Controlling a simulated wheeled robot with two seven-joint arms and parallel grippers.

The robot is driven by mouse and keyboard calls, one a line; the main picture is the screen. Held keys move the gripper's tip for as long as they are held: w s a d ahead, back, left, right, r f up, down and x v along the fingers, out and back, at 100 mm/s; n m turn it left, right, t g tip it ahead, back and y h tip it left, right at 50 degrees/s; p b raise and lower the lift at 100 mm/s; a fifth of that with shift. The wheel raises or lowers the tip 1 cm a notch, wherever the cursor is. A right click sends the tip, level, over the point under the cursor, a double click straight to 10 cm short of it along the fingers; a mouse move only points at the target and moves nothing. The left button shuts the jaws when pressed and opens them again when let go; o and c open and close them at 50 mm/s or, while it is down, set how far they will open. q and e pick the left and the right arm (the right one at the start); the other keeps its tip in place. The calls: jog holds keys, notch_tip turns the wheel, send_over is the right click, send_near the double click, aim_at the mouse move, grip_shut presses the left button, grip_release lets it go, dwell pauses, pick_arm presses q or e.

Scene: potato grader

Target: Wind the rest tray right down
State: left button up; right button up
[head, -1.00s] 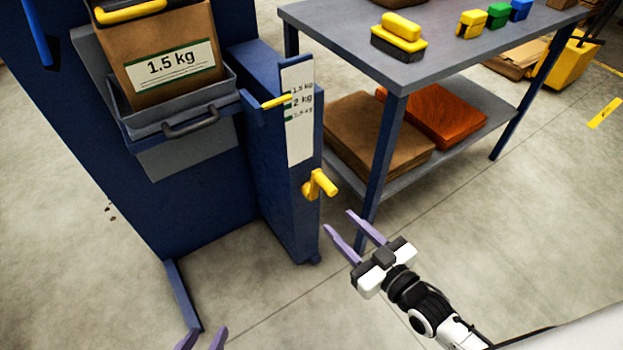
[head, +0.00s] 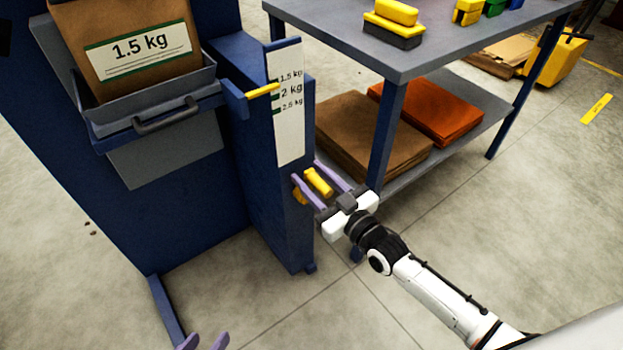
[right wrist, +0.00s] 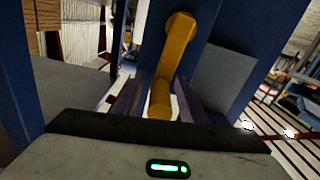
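The rest tray (head: 200,82) is a grey tray with a dark handle on the blue machine. It carries a brown bag (head: 135,66) labelled 1.5 kg. A yellow pointer (head: 263,91) lies by the upper marks of the white scale (head: 289,135); its exact reading is unclear. The yellow crank (head: 318,182) is low on the blue post; it also shows in the right wrist view (right wrist: 180,45). My right gripper (head: 306,170) is open, its purple fingers either side of the crank's grip, with no clear contact. My left gripper (head: 204,341) shows only its parted fingertips at the bottom edge.
A grey table (head: 430,45) with yellow, green and blue blocks stands right of the post. Its lower shelf holds brown sacks (head: 360,130) and orange sacks (head: 430,108). A table leg is close beside my right gripper. Floor in front is clear.

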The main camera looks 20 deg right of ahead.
jog(key=shift+w, duration=0.15)
grip_shut()
